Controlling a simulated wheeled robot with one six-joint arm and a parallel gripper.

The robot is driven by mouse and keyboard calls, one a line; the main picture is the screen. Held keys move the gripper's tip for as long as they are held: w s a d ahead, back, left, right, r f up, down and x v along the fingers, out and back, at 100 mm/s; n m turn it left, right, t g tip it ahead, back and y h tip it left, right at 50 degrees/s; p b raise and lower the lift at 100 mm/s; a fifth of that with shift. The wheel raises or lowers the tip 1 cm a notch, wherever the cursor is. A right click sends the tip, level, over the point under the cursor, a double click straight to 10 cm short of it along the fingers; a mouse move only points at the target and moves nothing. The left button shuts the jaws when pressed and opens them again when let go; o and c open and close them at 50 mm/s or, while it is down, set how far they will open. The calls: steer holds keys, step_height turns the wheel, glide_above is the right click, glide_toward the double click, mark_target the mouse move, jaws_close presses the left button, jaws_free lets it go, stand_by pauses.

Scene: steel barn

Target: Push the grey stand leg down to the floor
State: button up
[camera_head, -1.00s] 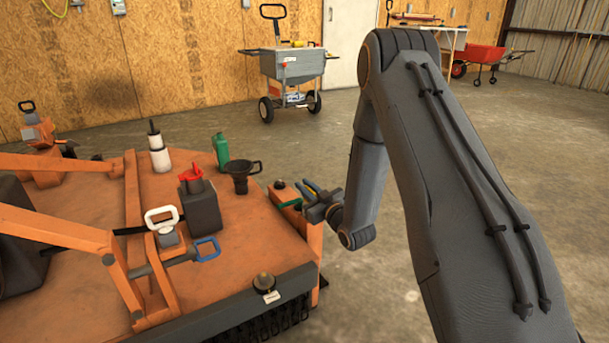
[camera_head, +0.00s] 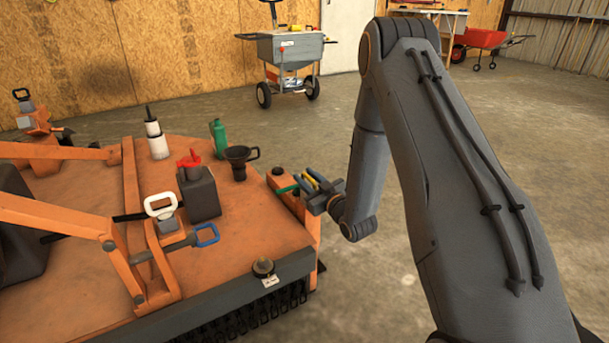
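My gripper (camera_head: 306,184) is at the right edge of the orange mower deck (camera_head: 240,215), beside a small orange block (camera_head: 279,180) with a dark knob. Blue, yellow and green parts show around its fingers. They are too small to tell whether it is open, shut or touching anything. I cannot make out a grey stand leg for certain. A small dark pointed piece (camera_head: 321,267) shows low beside the deck's right corner, and I cannot tell what it is.
On the deck stand a black funnel (camera_head: 238,160), a green bottle (camera_head: 219,139), a dark can with a red cap (camera_head: 198,193) and a white-and-black bottle (camera_head: 156,138). A grey cart (camera_head: 290,52) and a red wheelbarrow (camera_head: 481,38) stand behind. The concrete floor right of the deck is clear.

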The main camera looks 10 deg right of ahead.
steer(key=p+v, duration=0.2)
steer(key=v, duration=0.4)
steer(key=shift+s+d+r, duration=0.1)
steer(key=shift+s, duration=0.05)
